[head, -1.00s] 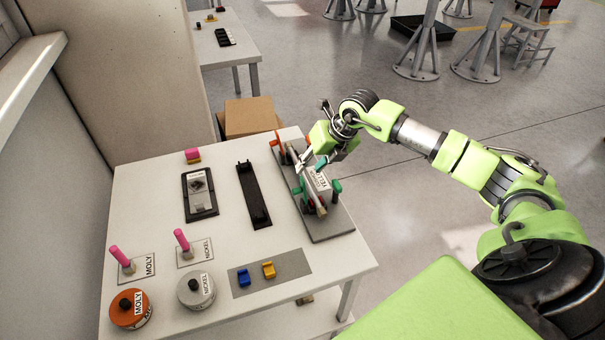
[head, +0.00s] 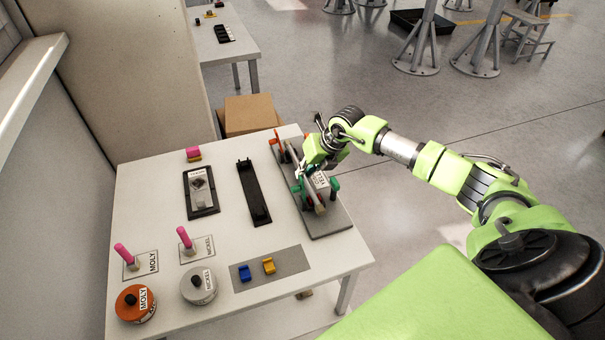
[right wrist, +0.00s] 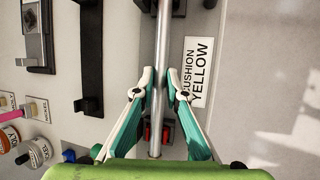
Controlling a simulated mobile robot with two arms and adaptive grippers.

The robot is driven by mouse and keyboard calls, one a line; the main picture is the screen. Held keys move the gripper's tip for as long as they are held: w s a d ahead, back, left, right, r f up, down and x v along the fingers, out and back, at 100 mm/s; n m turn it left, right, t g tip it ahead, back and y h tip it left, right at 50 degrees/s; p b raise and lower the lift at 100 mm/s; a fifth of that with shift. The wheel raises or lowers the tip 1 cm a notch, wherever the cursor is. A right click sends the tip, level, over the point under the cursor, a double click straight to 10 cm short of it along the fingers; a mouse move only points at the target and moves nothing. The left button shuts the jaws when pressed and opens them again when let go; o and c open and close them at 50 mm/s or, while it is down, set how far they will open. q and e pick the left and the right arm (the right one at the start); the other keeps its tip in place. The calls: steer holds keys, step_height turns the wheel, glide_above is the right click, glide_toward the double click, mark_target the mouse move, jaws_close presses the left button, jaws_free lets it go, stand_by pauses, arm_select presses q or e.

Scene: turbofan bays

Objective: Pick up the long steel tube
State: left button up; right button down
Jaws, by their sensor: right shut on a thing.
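The long steel tube (right wrist: 162,35) runs lengthwise through the middle of the right wrist view. In the head view its near end (head: 320,208) shows above the grey fixture plate (head: 333,222) at the table's right side. My right gripper (right wrist: 160,72) has its teal and white fingers on both sides of the tube and is shut on it. In the head view the gripper (head: 312,172) hides the tube's middle. I cannot tell whether the tube still touches its supports. My left gripper is not in view.
A white label reading "CUSHION YELLOW" (right wrist: 198,72) lies beside the tube. A black cradle (head: 253,193) and a black tray (head: 201,207) stand to the left. Pink pegs, labelled tins, and blue and yellow blocks (head: 268,266) occupy the near table. A cardboard box (head: 250,115) stands behind.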

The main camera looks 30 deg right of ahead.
step_height(320, 180, up, 10)
steer(key=b, duration=0.3)
stand_by(0.6)
